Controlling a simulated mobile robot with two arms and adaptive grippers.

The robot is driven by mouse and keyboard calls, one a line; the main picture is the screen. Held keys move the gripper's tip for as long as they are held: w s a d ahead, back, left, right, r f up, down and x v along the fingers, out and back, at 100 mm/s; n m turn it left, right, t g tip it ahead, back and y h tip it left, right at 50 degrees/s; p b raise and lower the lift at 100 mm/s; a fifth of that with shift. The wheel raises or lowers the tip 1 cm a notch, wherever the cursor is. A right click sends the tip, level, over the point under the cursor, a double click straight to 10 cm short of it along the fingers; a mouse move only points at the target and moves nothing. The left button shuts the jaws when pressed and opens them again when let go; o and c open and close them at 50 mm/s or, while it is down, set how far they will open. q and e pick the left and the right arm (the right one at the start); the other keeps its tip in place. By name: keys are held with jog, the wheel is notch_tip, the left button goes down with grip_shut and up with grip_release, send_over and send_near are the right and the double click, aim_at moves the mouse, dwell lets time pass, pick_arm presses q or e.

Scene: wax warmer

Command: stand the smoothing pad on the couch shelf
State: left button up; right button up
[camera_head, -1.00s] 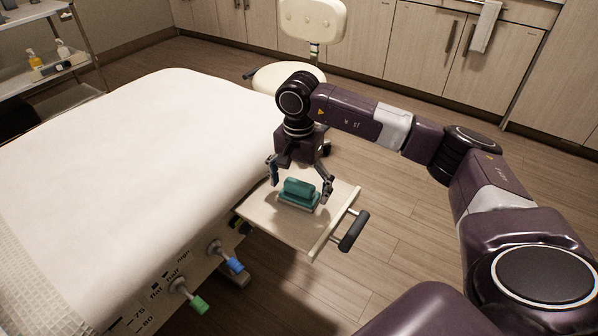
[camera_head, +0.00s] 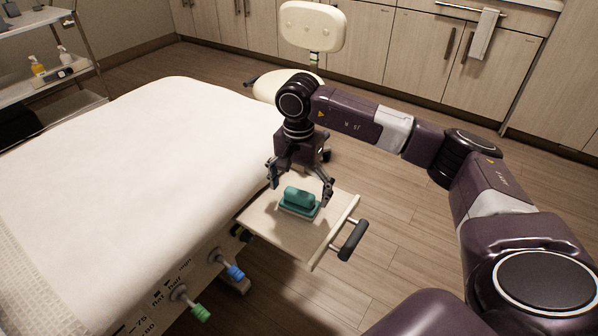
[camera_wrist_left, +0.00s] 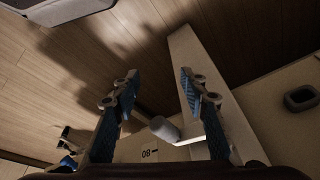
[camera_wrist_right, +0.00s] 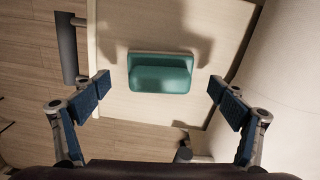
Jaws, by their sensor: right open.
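The teal smoothing pad (camera_head: 299,201) rests on the pale couch shelf (camera_head: 335,225), base down with its ridge-like handle on top. It also shows in the right wrist view (camera_wrist_right: 160,73), centred between and ahead of the fingers. My right gripper (camera_head: 300,188) is open above the pad, one finger on each side; it also shows in the right wrist view (camera_wrist_right: 159,88) with clear gaps to the pad. My left gripper (camera_wrist_left: 159,82) is open and empty in the left wrist view and out of the head view.
The white couch (camera_head: 130,170) lies left of the shelf. A black handle (camera_head: 353,240) juts from the shelf's right edge. Green (camera_head: 201,312) and blue (camera_head: 234,271) knobs stick out from the couch side. A cream chair (camera_head: 312,27) stands behind; wooden floor is clear at right.

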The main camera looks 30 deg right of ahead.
jog(key=shift+r+p, duration=0.3)
jog(key=shift+r, duration=0.55)
jog(key=shift+r+p, duration=0.45)
jog(key=shift+p, duration=0.1)
jog(key=shift+r+p, duration=0.35)
jog(key=shift+r, duration=0.1)
jog(key=shift+r+p, duration=0.3)
jog(key=shift+r, duration=0.2)
jog(key=shift+r+p, duration=0.4)
jog(key=shift+r, duration=0.15)
pick_arm(q)
notch_tip(320, 180, down, 14)
jog(key=s+g, duration=0.1)
jog(key=s, duration=0.1)
jog(key=shift+f, duration=0.15)
pick_arm(e)
jog(key=shift+r, duration=0.1)
